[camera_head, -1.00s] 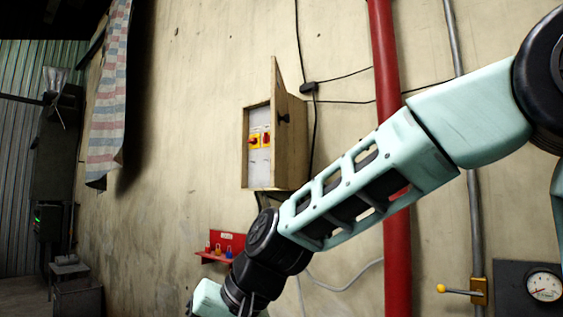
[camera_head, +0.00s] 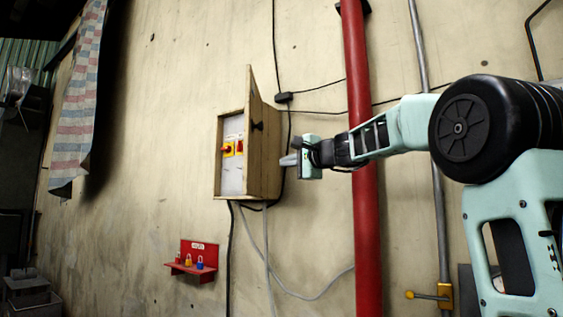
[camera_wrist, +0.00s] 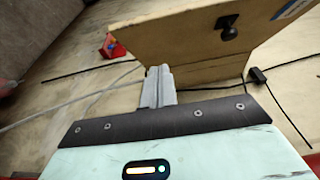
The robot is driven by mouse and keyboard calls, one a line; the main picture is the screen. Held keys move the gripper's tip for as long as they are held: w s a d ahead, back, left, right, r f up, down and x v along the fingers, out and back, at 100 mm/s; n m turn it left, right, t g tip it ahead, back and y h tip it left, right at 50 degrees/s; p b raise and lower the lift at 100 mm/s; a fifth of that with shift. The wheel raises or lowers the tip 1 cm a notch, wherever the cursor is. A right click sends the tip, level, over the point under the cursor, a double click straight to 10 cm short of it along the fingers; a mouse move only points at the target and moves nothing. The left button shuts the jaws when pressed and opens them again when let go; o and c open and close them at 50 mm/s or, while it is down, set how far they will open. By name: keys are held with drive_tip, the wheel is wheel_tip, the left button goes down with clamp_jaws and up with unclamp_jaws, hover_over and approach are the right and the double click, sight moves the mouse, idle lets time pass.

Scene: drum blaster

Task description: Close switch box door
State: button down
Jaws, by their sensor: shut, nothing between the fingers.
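The wooden switch box (camera_head: 232,158) hangs on the wall in the head view, with its front open and rotary switches (camera_head: 232,149) showing on a pale panel. Its wooden door (camera_head: 263,135) stands swung open on the right side, with a dark knob (camera_head: 257,126). In the wrist view the door (camera_wrist: 185,45) fills the upper part, with its black knob (camera_wrist: 227,29). My gripper (camera_head: 288,160) is just right of the door in the head view, fingers pointing left. Its fingers (camera_wrist: 158,85) are shut and empty, close to the door's edge; I cannot tell whether they touch it.
A red vertical pipe (camera_head: 361,220) runs behind my arm, with a grey conduit (camera_head: 432,190) farther right. A red rack (camera_head: 191,262) with padlocks is mounted below the box. Cables (camera_head: 285,97) run along the wall near the door.

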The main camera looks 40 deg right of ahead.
drive_tip(key=p, duration=0.4)
approach(249, 167)
drive_tip(key=w+d, duration=0.3)
drive_tip(key=shift+w+a+r+p, duration=0.1)
drive_tip(key=shift+w+a+p, duration=0.25)
drive_tip(key=shift+w+a, duration=1.25)
drive_tip(key=shift+a, duration=0.15)
